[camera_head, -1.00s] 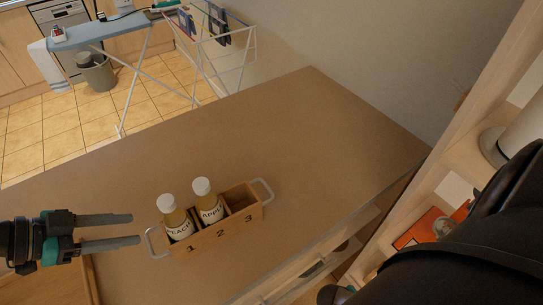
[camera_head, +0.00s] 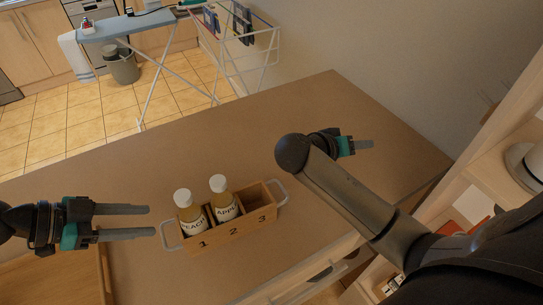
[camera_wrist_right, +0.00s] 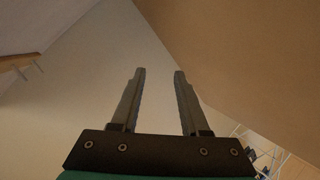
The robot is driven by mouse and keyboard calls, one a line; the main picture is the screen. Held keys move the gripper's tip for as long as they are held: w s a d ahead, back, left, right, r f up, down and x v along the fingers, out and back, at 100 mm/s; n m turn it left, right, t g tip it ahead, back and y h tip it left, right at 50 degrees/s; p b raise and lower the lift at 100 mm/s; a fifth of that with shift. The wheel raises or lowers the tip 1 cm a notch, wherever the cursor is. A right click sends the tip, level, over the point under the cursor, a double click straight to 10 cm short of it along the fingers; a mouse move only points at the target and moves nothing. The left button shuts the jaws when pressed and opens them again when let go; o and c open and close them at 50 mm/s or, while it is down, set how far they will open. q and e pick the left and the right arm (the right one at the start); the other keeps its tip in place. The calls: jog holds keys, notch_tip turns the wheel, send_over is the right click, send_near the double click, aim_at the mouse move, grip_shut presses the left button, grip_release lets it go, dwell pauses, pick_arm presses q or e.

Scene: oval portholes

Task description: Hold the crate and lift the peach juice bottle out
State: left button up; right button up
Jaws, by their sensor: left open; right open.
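A wooden crate (camera_head: 240,232) with compartments numbered 1, 2 and 3 stands on the brown table, with a pale handle at each end. The peach juice bottle (camera_head: 188,215), white-capped, stands upright in compartment 1. The apple bottle (camera_head: 222,200) stands in compartment 2; compartment 3 looks empty. My left gripper (camera_head: 150,221) is open and empty, its fingers pointing right, just left of the crate's left handle (camera_head: 171,236) and apart from it. My right gripper (camera_head: 368,146) is open above the table, right of and beyond the crate. In the right wrist view its fingers (camera_wrist_right: 160,72) are apart with nothing between them.
The table (camera_head: 320,110) is clear behind and right of the crate. A wooden tray edge (camera_head: 103,272) lies at the lower left. Wooden shelving (camera_head: 490,150) stands at the right. An ironing board (camera_head: 120,26) and drying rack (camera_head: 240,50) stand beyond the table.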

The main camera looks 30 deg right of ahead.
jog(key=w+a+f+n+t+y, duration=0.1)
jog(key=w+a+n+y, duration=0.1)
jog(key=w+a+y, duration=0.35)
notch_tip(320, 180, up, 3)
jog(key=n+g+y, duration=0.3)
jog(key=n+y, duration=0.2)
jog(key=y, duration=0.2)
send_over(268, 199)
jog(key=f, duration=1.4)
jog(key=shift+w+d+f, duration=0.2)
jog(key=shift+w+f, duration=0.1)
jog(key=shift+f, duration=0.05)
grip_shut()
